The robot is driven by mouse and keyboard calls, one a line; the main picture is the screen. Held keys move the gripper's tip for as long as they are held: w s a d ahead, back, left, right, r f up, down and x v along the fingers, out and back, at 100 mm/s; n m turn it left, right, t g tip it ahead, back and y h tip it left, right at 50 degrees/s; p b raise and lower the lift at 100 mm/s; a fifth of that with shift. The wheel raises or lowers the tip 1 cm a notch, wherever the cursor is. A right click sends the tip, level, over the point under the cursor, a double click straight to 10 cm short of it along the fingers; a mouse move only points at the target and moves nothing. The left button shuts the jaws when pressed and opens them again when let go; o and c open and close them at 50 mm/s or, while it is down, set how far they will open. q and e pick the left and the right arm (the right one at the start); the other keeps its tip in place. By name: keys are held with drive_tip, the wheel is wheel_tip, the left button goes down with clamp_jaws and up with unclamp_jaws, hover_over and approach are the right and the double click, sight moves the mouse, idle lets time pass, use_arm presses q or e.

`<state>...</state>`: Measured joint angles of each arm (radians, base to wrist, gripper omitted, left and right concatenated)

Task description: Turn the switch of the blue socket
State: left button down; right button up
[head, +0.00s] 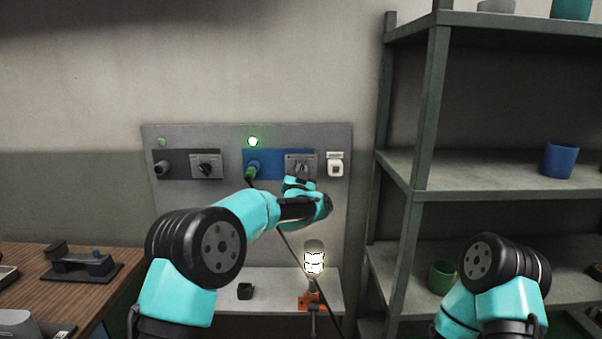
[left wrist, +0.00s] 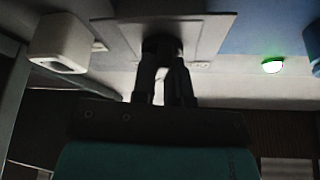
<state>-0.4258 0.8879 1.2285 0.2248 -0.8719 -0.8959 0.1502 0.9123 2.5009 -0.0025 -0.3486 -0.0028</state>
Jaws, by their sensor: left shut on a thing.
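The blue socket (head: 272,160) is on the grey wall panel in the head view, with a green plug (head: 253,171) in its left part. Its switch (head: 300,160) is a dark knob on a grey plate at the right part. My left gripper (head: 301,173) reaches up to the switch and partly hides it. In the left wrist view my left gripper (left wrist: 172,70) is shut on the dark knob (left wrist: 160,44) in front of its light plate. The knob's exact angle is hard to tell. My right gripper is not in view.
A green lamp (head: 252,141) glows above the blue socket. A grey socket with its own switch (head: 206,166) is at left. A white box (head: 335,165) sits close on the right. A bulb (head: 314,262) is lit below, and a cable hangs past it. Shelves (head: 470,172) stand at right.

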use_arm(q)
drive_tip(key=n+y, duration=0.2)
drive_tip(key=n, duration=0.3)
drive_tip(key=n+y, duration=0.3)
drive_tip(key=n, duration=0.2)
drive_tip(key=n+g+y, duration=0.1)
drive_tip(key=n+y, duration=0.1)
drive_tip(key=n, duration=0.3)
drive_tip(key=shift+y, duration=0.3)
drive_tip(key=shift+n, duration=0.3)
drive_tip(key=c, duration=1.1)
unclamp_jaws()
drive_tip(key=shift+c, duration=0.2)
drive_tip(key=v, duration=1.7)
drive_tip(key=shift+s, duration=0.15)
